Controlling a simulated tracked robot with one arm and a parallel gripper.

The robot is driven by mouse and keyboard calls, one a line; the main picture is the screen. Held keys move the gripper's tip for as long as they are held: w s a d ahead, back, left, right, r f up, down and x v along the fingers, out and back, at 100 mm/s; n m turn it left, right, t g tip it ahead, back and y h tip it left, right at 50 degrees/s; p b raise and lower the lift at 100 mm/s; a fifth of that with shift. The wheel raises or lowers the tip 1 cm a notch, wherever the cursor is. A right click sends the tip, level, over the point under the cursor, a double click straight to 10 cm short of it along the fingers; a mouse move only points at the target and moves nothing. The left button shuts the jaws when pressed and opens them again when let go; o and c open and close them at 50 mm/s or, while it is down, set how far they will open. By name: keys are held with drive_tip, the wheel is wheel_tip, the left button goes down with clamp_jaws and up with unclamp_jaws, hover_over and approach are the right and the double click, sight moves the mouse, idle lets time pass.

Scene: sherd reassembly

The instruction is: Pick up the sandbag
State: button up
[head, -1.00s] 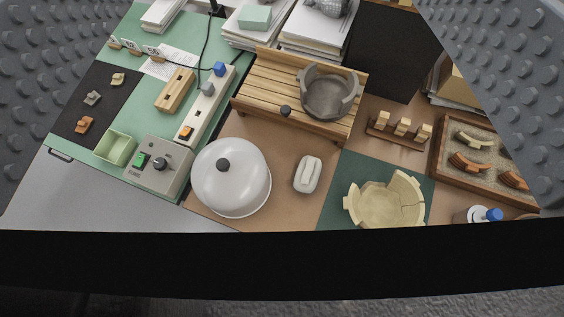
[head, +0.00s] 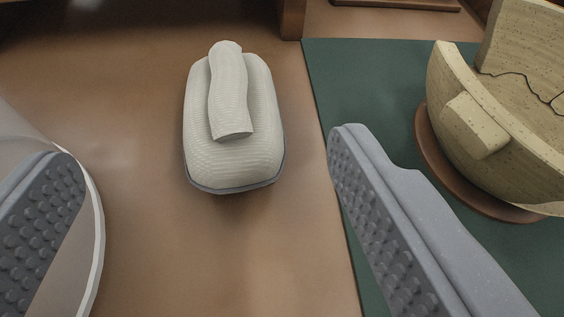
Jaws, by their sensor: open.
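The sandbag (head: 233,150) is a pale grey-white rounded block with a raised strap-like handle (head: 230,95) along its top and a darker rim at its base. It rests on the brown tabletop, upper left of centre in the head view. My gripper (head: 205,170) is open, with one studded grey finger at the lower left and the other at right of centre. The sandbag appears between and beyond the fingertips, and neither finger visibly touches it.
A cream broken bowl (head: 500,115) stands on a brown round base over the green mat (head: 355,85) at right. Bare brown table (head: 225,260) lies in front of the sandbag.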

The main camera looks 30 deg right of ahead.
sight(227, 83)
drive_tip(key=b+x, duration=0.1)
drive_tip(key=x, duration=0.6)
drive_tip(key=shift+w+d+f+b, duration=0.15)
drive_tip(key=shift+w+b, duration=0.1)
drive_tip(key=shift+b, duration=0.15)
drive_tip(key=shift+w+d, duration=0.1)
drive_tip(key=shift+w, duration=0.25)
drive_tip(key=b+x, duration=0.1)
drive_tip(key=x, duration=0.1)
drive_tip(key=b+x, duration=0.1)
drive_tip(key=x, duration=0.1)
drive_tip(key=shift+s+d+f, duration=0.2)
drive_tip(key=shift+d+f, duration=0.05)
drive_tip(key=shift+f, duration=0.15)
drive_tip(key=shift+w+d+f, duration=0.1)
drive_tip(key=shift+w+d, duration=0.05)
drive_tip(key=shift+w, duration=0.3)
drive_tip(key=c, duration=1.4)
